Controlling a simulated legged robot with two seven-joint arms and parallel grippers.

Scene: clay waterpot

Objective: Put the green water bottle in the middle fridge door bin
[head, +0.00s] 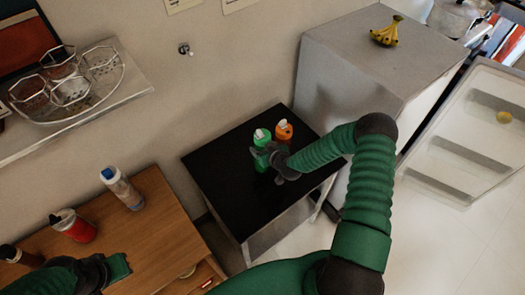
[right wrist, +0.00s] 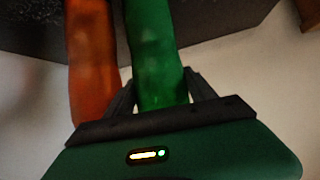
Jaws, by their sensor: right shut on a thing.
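The green water bottle (head: 262,148) has a pale cap and stands upright at the black table (head: 222,172) in the head view. My right gripper (head: 268,155) is shut on it. In the right wrist view the green bottle (right wrist: 155,60) lies between the two dark fingers of my right gripper (right wrist: 160,95). The fridge (head: 350,75) stands at the upper right with its door (head: 470,130) open, showing several bins on its inner side. The middle door bin (head: 475,155) looks empty. My left gripper (head: 115,268) is at the lower left over the wooden desk; its fingers are unclear.
An orange bottle (head: 284,132) stands close beside the green one; it also shows in the right wrist view (right wrist: 92,60). Bananas (head: 387,32) lie on the fridge.

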